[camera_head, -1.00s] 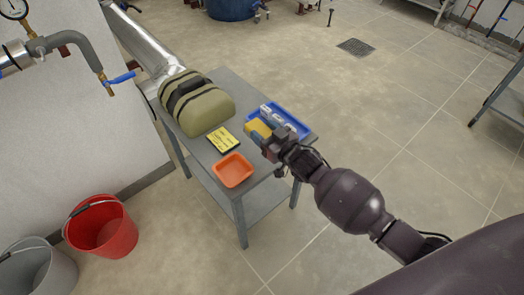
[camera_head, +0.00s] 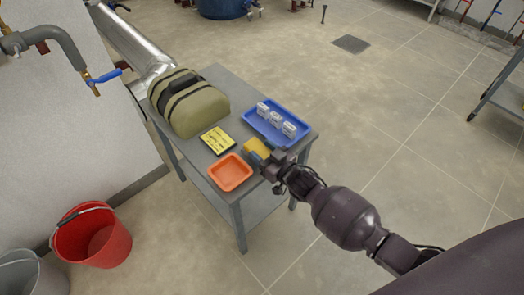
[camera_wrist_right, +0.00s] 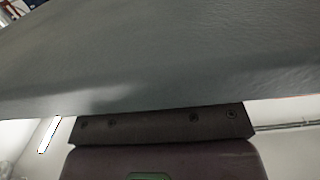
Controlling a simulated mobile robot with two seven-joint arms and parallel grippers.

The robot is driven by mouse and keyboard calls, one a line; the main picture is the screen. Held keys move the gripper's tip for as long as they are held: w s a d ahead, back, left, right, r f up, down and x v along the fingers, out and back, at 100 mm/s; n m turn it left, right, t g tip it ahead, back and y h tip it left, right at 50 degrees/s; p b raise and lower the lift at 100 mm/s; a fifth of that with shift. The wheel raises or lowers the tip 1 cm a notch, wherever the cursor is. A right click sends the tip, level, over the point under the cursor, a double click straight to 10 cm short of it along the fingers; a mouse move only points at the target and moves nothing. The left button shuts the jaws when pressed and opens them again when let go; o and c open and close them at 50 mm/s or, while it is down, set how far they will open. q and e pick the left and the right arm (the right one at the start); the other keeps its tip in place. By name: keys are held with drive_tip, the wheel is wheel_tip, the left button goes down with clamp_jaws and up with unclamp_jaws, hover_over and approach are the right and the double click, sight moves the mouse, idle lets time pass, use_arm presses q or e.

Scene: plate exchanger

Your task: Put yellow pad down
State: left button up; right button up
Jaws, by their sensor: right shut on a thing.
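The yellow pad (camera_head: 255,145) shows at the tips of my right gripper (camera_head: 262,154) in the head view. The gripper is shut on it, with the fingers covering part of it. The pad is over the grey table (camera_head: 237,203), between the orange tray and the blue tray; I cannot tell whether it touches the tabletop. In the right wrist view a broad grey surface (camera_wrist_right: 160,60) fills most of the picture, and the pad does not show there. My left gripper is not in view.
The orange tray (camera_head: 230,184) is just left of the gripper. The blue tray (camera_head: 259,126) holds white pieces (camera_head: 275,117). A yellow-and-black card (camera_head: 217,140) and an olive bag (camera_head: 196,112) lie farther left. A red bucket (camera_head: 106,240) stands on the floor.

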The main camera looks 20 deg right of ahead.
drive_tip(key=shift+f, duration=0.1)
drive_tip(key=o, duration=0.9)
drive_tip(key=shift+r, duration=0.3)
drive_tip(key=p+v, duration=0.2)
drive_tip(key=v, duration=1)
drive_tip(key=shift+f, duration=0.15)
